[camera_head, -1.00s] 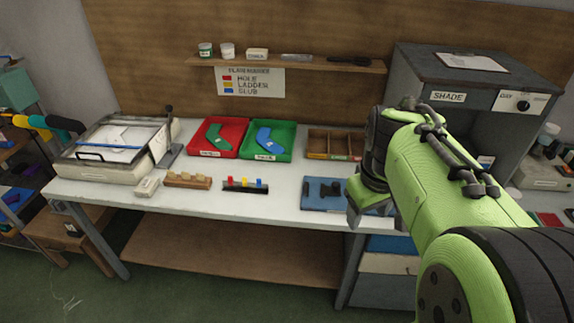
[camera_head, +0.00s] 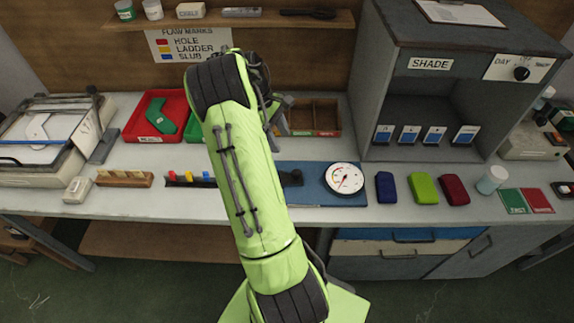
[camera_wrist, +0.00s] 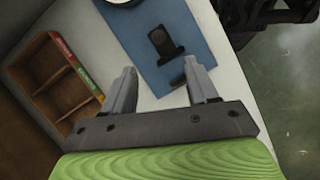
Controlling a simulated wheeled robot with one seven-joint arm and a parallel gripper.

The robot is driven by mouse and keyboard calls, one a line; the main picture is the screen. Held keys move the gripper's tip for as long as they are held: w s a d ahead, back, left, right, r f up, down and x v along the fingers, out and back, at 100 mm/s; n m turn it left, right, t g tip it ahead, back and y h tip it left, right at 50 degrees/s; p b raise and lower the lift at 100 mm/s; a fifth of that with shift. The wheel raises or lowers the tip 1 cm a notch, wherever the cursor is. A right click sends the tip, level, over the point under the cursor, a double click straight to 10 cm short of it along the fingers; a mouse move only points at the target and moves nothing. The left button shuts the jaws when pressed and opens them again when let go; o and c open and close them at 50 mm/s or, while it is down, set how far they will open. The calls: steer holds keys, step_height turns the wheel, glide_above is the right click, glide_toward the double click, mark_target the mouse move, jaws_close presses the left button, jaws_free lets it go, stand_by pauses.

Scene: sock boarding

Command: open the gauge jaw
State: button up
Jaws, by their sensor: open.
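The gauge sits on a blue mat (camera_head: 311,195) on the bench, with its round white dial (camera_head: 343,178) at the right end. A black gauge part (camera_head: 291,178) shows beside my arm; the rest of that end is hidden. In the wrist view the mat (camera_wrist: 200,48) carries an upright black block (camera_wrist: 165,43) and a smaller dark piece (camera_wrist: 178,80); which is the moving jaw I cannot tell. The dial's edge (camera_wrist: 122,2) is cut off at the top. My gripper (camera_wrist: 160,72) is open and empty, fingers apart, seemingly above the bench near the mat.
A wooden divided tray (camera_head: 314,118) stands behind the mat; it also shows at left in the wrist view (camera_wrist: 50,80). A red tray (camera_head: 133,122) is further left. Blue, green and red pads (camera_head: 424,188) lie right of the dial. A grey shade cabinet (camera_head: 425,85) rises behind them.

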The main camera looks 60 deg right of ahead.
mark_target(296, 172)
steer(key=b+x, duration=0.2)
steer(key=x, duration=1.1)
steer(key=shift+d+f+b, duration=0.15)
steer(key=shift+b, duration=0.15)
jaws_close()
